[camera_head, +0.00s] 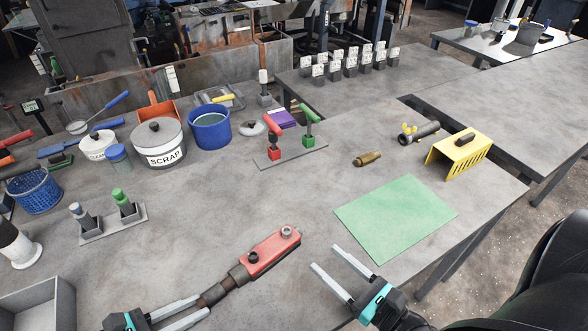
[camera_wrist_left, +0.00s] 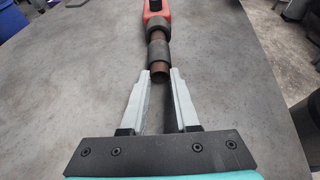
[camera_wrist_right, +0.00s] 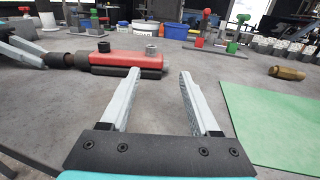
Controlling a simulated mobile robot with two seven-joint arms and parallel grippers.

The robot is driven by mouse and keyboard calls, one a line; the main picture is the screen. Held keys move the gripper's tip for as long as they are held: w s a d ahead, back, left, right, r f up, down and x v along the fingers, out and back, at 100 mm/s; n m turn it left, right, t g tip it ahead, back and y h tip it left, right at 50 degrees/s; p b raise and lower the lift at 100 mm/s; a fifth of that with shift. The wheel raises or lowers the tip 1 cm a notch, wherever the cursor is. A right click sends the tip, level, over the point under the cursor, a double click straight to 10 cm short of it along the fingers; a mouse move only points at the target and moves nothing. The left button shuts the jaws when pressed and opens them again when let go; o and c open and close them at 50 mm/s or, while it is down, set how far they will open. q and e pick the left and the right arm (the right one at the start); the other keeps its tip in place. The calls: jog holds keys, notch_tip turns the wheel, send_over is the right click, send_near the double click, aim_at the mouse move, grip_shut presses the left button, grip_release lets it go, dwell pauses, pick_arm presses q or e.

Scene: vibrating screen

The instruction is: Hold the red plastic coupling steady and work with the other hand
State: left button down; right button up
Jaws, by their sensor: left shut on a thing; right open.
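The red plastic coupling (camera_head: 266,255) lies near the table's front, with a dark knob and a grey metal fitting on top and a brown-black shaft (camera_head: 227,285) running toward the lower left. My left gripper (camera_head: 203,305) is shut on the shaft's end; in the left wrist view its fingertips (camera_wrist_left: 161,74) flank the brown shaft end (camera_wrist_left: 160,69). My right gripper (camera_head: 325,258) is open and empty, right of the coupling and apart from it. The right wrist view shows the coupling (camera_wrist_right: 118,59) to the left of the open fingers (camera_wrist_right: 159,72).
A green mat (camera_head: 396,216) lies right of the coupling. Behind it are a brass piece (camera_head: 367,159), a grey pipe fitting (camera_head: 419,132) and a yellow slotted cover (camera_head: 457,155). A scrap pot (camera_head: 160,157) and blue bucket (camera_head: 210,130) stand farther back. The table's middle is clear.

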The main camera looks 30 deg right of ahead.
aim_at(290, 235)
jog(key=shift+w+a+r+y, duration=0.2)
jog(key=shift+a+y, duration=0.1)
jog(key=shift+a, duration=0.3)
jog(key=shift+w+a, duration=0.15)
jog(key=shift+a, duration=0.05)
jog(key=x, duration=1.1)
jog(key=shift+w, duration=0.25)
grip_shut()
dwell(0.7)
jog(key=shift+c, duration=1.2)
grip_release()
